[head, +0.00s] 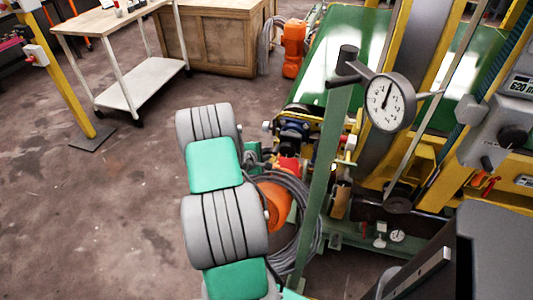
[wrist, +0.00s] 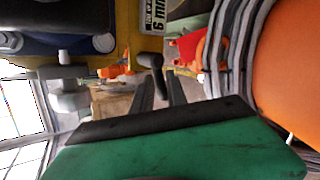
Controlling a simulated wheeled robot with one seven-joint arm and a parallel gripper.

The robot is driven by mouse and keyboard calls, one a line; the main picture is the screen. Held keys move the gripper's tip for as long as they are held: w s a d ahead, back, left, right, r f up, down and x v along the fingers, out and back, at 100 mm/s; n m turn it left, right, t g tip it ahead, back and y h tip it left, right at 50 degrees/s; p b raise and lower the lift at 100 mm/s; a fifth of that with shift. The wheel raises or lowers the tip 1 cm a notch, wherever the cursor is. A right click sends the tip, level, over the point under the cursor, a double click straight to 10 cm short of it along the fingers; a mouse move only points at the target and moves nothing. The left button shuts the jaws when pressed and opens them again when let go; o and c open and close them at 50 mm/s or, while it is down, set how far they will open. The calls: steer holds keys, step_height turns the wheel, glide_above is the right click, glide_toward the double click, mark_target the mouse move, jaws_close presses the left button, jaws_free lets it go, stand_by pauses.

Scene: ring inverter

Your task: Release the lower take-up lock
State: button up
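In the wrist view, a dark handle with a rounded black head (wrist: 150,60) stands just ahead of my gripper (wrist: 162,82). It may be the lower take-up lock, but I cannot be sure. The two dark fingers stand apart, with the handle's stem appearing between or just beyond them. I cannot tell whether they touch it. The green body with a black edge (wrist: 190,145) fills the bottom of this view. In the head view my gripper is hidden behind my arm and the machine's lower frame.
A grey coiled hose (wrist: 235,50) and an orange drum (wrist: 290,70) lie close on the right. A green post with a dial gauge (head: 388,102) rises beside my arm. A yellow machine frame stands behind it. The floor (head: 90,210) at left is clear beside a white trolley (head: 140,85).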

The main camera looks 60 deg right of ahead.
steer(key=o, duration=0.3)
steer(key=v, duration=0.7)
steer(key=shift+a+r+p, duration=0.25)
steer(key=shift+a+p, duration=0.1)
steer(key=shift+p, duration=0.1)
